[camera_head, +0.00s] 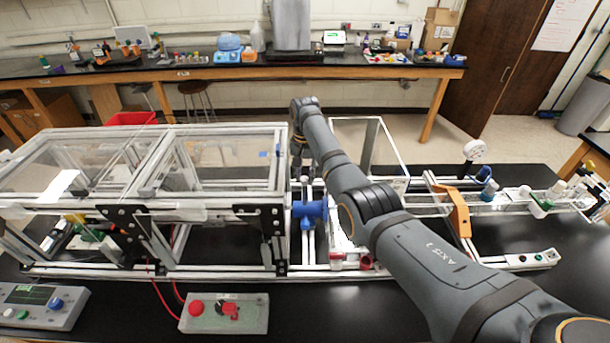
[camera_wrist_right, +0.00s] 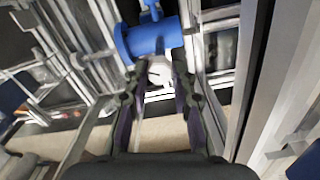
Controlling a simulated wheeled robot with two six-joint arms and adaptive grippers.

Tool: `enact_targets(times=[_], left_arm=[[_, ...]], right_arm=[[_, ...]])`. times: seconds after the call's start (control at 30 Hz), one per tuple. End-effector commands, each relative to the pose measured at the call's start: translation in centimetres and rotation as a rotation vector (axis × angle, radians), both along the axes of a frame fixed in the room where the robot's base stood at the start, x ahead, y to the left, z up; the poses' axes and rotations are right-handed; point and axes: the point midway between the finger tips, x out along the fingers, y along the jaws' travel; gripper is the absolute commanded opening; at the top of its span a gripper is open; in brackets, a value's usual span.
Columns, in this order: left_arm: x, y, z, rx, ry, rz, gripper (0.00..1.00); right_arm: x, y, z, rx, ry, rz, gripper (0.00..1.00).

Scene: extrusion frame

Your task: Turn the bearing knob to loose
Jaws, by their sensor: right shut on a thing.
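My right gripper (camera_head: 303,168) reaches down into the extrusion frame, just behind a blue cylindrical part (camera_head: 309,210). In the right wrist view its two dark fingers (camera_wrist_right: 158,72) are shut on a small pale grey knob, the bearing knob (camera_wrist_right: 160,77), right beside the blue part (camera_wrist_right: 150,40). The fingers cover the sides of the knob, and I cannot read its setting. In the head view the knob is hidden by the gripper and the blue part. My left gripper is not in view.
Clear-panelled enclosures (camera_head: 205,160) stand left of the gripper. A rail with an orange bracket (camera_head: 459,210) and a round gauge (camera_head: 473,150) lies to the right. A control box (camera_head: 250,325) with red controls and a grey console (camera_head: 40,305) sit on the black bench in front.

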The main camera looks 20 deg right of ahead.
Motion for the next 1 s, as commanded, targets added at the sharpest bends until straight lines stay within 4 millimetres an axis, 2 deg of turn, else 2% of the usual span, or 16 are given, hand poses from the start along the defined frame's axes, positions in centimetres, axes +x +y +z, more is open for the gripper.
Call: enact_targets(times=[0.6,1.0], left_arm=[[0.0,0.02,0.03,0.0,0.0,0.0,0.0],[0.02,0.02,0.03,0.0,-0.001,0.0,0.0]], right_arm=[[0.08,0.08,0.21,0.001,-0.004,0.571,0.0],[0.11,0.06,0.23,0.0,-0.004,0.812,0.0]])
